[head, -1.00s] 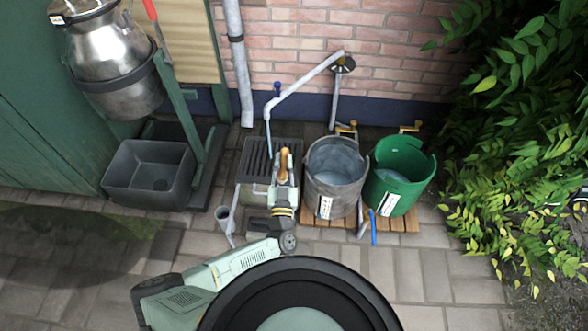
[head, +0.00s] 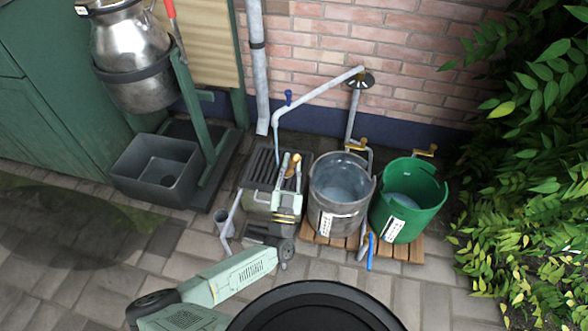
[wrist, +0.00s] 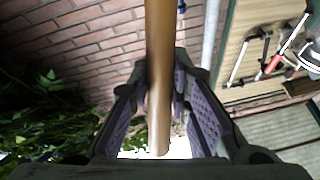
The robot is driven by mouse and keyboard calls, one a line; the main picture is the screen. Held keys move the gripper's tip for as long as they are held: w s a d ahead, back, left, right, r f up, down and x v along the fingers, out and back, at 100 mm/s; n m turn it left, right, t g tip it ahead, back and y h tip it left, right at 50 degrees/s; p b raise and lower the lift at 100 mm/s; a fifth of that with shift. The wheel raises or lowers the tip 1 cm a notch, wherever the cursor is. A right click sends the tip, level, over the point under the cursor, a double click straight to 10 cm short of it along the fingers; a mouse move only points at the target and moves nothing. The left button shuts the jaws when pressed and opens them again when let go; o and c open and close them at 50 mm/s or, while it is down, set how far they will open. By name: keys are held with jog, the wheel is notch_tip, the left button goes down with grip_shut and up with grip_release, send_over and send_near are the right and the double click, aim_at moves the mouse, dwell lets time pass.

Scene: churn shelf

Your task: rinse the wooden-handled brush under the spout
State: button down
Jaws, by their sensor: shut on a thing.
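My gripper (head: 291,172) is shut on the wooden handle of the brush (head: 297,167). In the wrist view, the long tan handle (wrist: 159,75) runs between the two purple-padded fingers. The brush's bristle end cannot be made out in either view. The spout (head: 318,92) is a pale bent pipe reaching out from the brick wall, with a blue tap on it. A thin bluish stream of water (head: 277,148) falls from its end towards the dark drain grate (head: 262,168). The handle is just right of the stream, apparently apart from it.
A grey metal bucket (head: 323,213) and a green bucket (head: 409,234) stand on wooden slats (head: 338,239) right of my gripper. A dark square basin (head: 128,171) and a milk churn (head: 131,50) are left. Leafy plants (head: 535,150) fill the right side.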

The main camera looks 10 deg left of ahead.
jog(key=w+a+f+b, duration=0.1)
jog(key=w+a+b, duration=0.2)
jog(key=w, duration=0.3)
jog(key=w+a+f+b, duration=0.1)
jog(key=w+a+b, duration=0.2)
jog(key=w+b, duration=0.3)
jog(key=shift+w+a, duration=0.2)
jog(key=shift+a, duration=0.1)
dwell(0.3)
jog(key=shift+s, duration=0.1)
dwell(1.7)
jog(key=s+r+p, duration=0.2)
jog(key=s, duration=1.2)
jog(key=shift+a, duration=0.25)
jog(key=shift+f, duration=0.1)
dwell(0.3)
